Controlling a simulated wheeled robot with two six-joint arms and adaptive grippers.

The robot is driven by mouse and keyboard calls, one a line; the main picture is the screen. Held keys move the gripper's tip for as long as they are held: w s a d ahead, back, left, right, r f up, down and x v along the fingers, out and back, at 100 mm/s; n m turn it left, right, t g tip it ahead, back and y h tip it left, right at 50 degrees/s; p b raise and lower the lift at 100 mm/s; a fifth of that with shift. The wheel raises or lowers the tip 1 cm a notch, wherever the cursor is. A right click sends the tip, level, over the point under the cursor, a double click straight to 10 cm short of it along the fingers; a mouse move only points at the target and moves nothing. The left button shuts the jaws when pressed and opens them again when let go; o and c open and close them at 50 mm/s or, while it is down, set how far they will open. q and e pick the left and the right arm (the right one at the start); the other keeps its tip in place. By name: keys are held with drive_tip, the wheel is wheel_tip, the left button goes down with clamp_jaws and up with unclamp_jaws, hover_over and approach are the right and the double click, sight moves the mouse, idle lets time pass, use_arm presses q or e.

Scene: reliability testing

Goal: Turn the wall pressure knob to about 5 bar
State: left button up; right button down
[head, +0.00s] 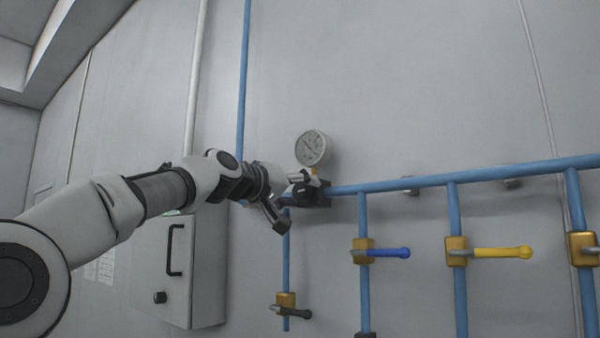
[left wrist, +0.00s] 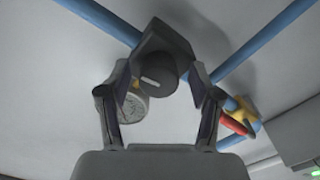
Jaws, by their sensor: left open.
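The pressure knob (left wrist: 160,72) is a dark round cylinder with a short white mark on its face, on a dark regulator block (head: 318,194) on the wall pipe. A round white gauge (head: 311,148) stands above the block; its needle reading is too small to tell. It also shows behind the left finger in the left wrist view (left wrist: 133,108). My left gripper (head: 291,203) is open at the knob, one finger on each side in the left wrist view (left wrist: 160,80). I cannot tell whether the fingers touch it. My right gripper is not in view.
A blue horizontal pipe (head: 430,181) runs right from the block, with several drop pipes. Valves with a blue lever (head: 390,253) and a yellow lever (head: 502,253) stick out on the right. A grey wall cabinet (head: 205,270) stands below my left arm.

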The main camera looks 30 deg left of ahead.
use_arm(q)
drive_tip(key=shift+s+r, duration=0.15)
drive_tip(key=shift+s, duration=0.4)
drive_tip(key=shift+w, duration=0.25)
drive_tip(key=c, duration=1.1)
drive_tip(key=shift+c, duration=0.2)
drive_tip(key=shift+m, duration=0.3)
drive_tip(key=shift+m+b, duration=0.4)
drive_tip(key=shift+m, duration=0.8)
drive_tip(key=m, duration=0.4)
drive_tip(key=shift+b, duration=0.35)
drive_tip(key=m, duration=0.4)
drive_tip(key=shift+d+m+b, duration=0.1)
drive_tip(key=shift+m+b, duration=0.2)
drive_tip(key=shift+m, duration=2)
